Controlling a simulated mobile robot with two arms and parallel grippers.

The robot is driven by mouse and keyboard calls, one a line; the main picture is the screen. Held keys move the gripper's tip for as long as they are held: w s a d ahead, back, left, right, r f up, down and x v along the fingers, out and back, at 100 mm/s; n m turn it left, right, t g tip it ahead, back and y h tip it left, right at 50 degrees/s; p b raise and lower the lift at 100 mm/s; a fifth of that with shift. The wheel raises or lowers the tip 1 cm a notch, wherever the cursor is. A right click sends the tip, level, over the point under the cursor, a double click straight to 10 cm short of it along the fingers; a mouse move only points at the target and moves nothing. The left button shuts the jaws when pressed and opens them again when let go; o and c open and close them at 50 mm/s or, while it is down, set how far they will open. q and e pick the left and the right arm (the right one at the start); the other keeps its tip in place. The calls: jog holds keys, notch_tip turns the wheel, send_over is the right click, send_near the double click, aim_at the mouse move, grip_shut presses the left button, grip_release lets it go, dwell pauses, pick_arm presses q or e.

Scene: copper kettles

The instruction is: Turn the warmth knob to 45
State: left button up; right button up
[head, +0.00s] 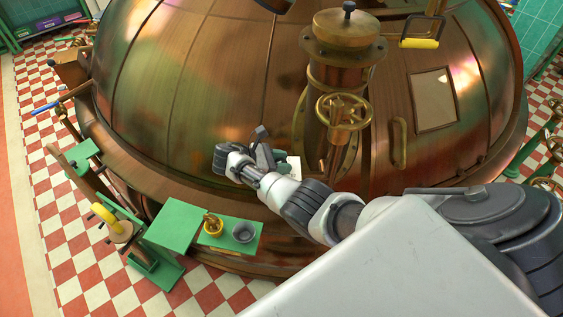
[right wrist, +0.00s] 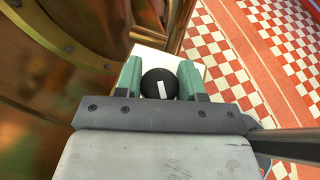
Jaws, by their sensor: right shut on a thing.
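The warmth knob (right wrist: 160,84) is a round black knob with a white pointer mark. It sits in front of a white plate (right wrist: 150,54), which also shows in the head view (head: 295,162) low on the copper kettle. My right gripper (head: 283,164) is at the plate, and its two green fingers (right wrist: 160,74) are shut on the knob from both sides. No scale or numbers can be read. In the head view my gripper hides the knob. My left gripper is out of view.
The big copper kettle (head: 190,80) fills most of the head view. A brass handwheel (head: 344,111) and a brass handle (head: 399,143) are close by my right gripper. Checkered floor lies left.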

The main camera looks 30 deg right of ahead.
dwell(0.4)
jog(key=o, duration=0.9)
jog(key=shift+o, duration=0.2)
jog(key=shift+w+a+r, duration=0.1)
jog(key=shift+w+a, duration=0.05)
jog(key=shift+a, duration=0.2)
jog(key=b+v, duration=0.2)
jog(key=v, duration=0.8)
